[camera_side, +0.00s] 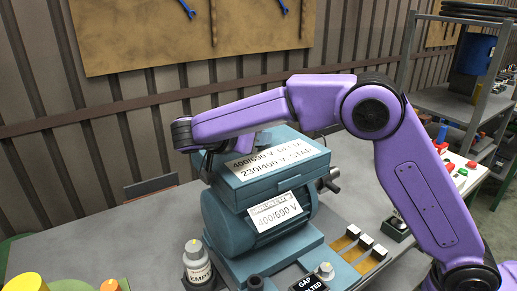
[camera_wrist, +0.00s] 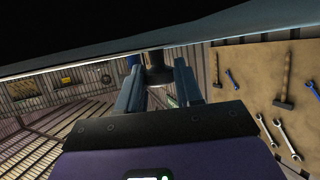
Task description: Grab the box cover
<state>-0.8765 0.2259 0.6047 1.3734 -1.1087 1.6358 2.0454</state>
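The box cover (camera_side: 270,160) is a flat blue-grey lid with white voltage labels on top. It sits on the terminal box of the blue-grey motor (camera_side: 240,225) in the side view. My purple arm's end is just above the cover's back left edge, and my gripper is mostly hidden there. In the wrist view, my gripper's (camera_wrist: 158,88) two blue-grey fingers stand apart. A dark cylindrical shape (camera_wrist: 157,72) shows between them; I cannot tell whether it is near or far. A large dark surface (camera_wrist: 120,35) fills the top of that view, close to the camera.
The left of the grey table (camera_side: 120,245) is mostly clear. A tool board (camera_side: 190,35) hangs behind.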

